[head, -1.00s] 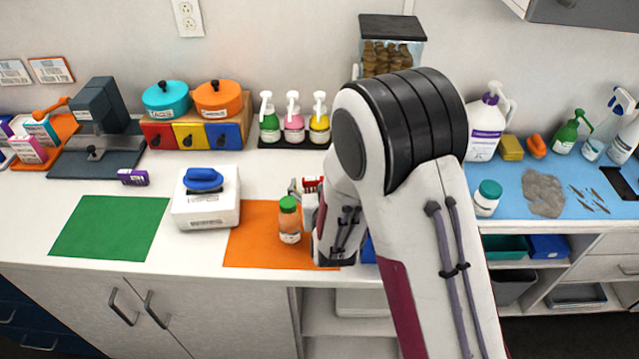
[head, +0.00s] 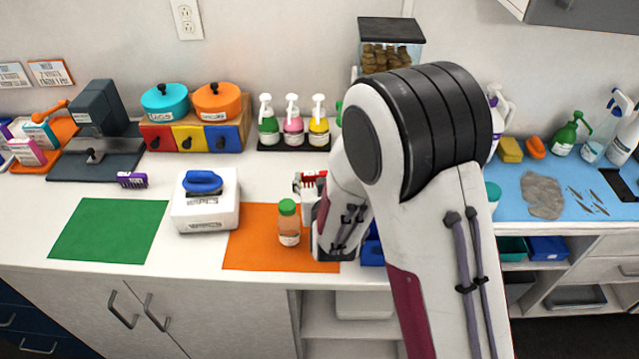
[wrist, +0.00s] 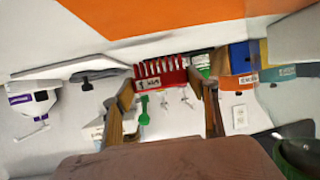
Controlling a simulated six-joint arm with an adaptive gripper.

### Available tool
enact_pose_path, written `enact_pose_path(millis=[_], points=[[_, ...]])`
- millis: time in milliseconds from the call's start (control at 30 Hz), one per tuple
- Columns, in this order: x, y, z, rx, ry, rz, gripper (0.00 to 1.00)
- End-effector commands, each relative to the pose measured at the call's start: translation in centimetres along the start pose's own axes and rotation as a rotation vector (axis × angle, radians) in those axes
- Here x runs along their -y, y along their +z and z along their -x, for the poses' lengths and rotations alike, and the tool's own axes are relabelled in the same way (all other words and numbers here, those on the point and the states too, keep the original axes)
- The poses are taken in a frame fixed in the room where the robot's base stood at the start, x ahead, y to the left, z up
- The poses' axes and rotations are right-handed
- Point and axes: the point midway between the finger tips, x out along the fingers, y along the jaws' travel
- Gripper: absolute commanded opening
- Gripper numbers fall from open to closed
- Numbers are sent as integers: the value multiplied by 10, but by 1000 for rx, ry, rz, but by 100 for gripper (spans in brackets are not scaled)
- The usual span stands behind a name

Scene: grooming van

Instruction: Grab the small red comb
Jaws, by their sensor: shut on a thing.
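The small red comb (head: 314,179) is held at the tip of my gripper (head: 308,188), a little above the white counter and behind the orange mat in the head view. In the wrist view the red comb (wrist: 161,74) lies across between the two fingers of my gripper (wrist: 168,88), with its pale-gapped teeth toward the top of the picture and a small label on its body. The fingers are shut on it. My arm hides part of the gripper in the head view.
A green-capped bottle (head: 289,226) stands on the orange mat (head: 254,250), close to my gripper. A white box with a blue-handled brush (head: 204,182) is left of it. Pump bottles (head: 293,125) stand behind. A green mat (head: 108,232) lies clear at the left.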

Motion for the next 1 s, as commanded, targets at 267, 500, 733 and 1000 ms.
enact_pose_path(millis=[267, 500, 733, 1000], points=[[0, -32, 13, -5, 0, -1, 44], [0, -55, 22, -3, 1, -1, 44], [0, -67, 27, -1, 1, 0, 44], [0, -69, 28, -1, 1, 0, 44]])
